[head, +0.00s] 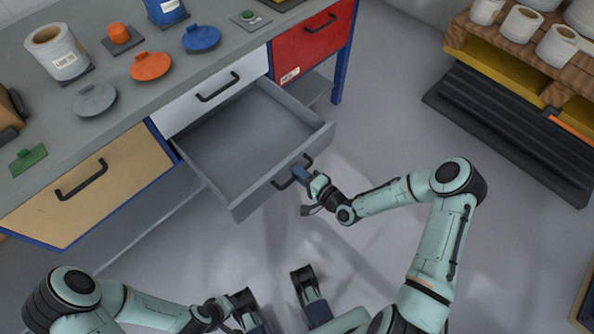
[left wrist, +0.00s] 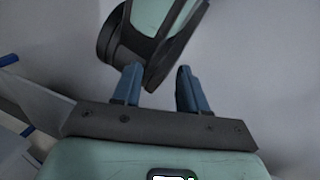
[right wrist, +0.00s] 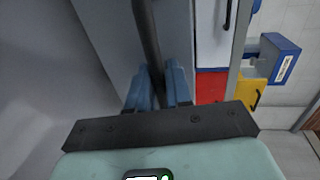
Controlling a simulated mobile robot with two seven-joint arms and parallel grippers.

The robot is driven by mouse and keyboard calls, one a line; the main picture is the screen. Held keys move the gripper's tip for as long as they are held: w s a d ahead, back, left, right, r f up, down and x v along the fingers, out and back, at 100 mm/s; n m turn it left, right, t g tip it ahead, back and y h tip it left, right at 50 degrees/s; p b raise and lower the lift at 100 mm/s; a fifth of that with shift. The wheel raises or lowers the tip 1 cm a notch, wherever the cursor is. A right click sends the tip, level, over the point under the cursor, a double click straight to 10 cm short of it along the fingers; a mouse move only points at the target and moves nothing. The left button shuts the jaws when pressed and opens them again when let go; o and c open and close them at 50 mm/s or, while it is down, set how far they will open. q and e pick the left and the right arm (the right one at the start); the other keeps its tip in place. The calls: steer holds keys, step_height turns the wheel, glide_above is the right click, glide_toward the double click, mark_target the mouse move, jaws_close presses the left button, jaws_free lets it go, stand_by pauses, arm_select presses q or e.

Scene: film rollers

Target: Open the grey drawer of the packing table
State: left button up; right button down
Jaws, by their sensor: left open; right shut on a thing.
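The grey drawer (head: 225,150) of the packing table (head: 60,125) is pulled well out, and its inside looks empty. My right gripper (head: 301,174) is at the dark bar handle (head: 284,184) on the drawer's front. In the right wrist view the fingers of the right gripper (right wrist: 157,88) are closed around the handle bar (right wrist: 147,45). My left gripper (left wrist: 155,88) is open and empty, away from the drawer, with one of my own arm links behind its fingers. It shows low in the head view, partly cut off by the bottom edge.
A white drawer (head: 212,95), a red drawer (head: 312,42) and a tan drawer (head: 85,190) are shut. Film rolls and coloured discs stand on the tabletop. A pallet (head: 500,50) with white rolls stands at upper right. The floor between is clear.

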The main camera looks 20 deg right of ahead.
steer(key=c, duration=1.2)
jaws_free()
steer(key=shift+c, duration=0.2)
steer(key=shift+s, duration=0.1)
arm_select(q)
steer(key=shift+g, duration=0.6)
steer(key=s+r, duration=0.1)
steer(key=s+d+r+p, duration=0.1)
steer(key=s+p, duration=0.1)
steer(key=shift+s+d+r, duration=0.25)
steer(key=shift+d+r, duration=0.05)
steer(key=shift+r, duration=0.1)
arm_select(e)
steer(key=v, duration=1.3)
steer(key=shift+s, duration=0.1)
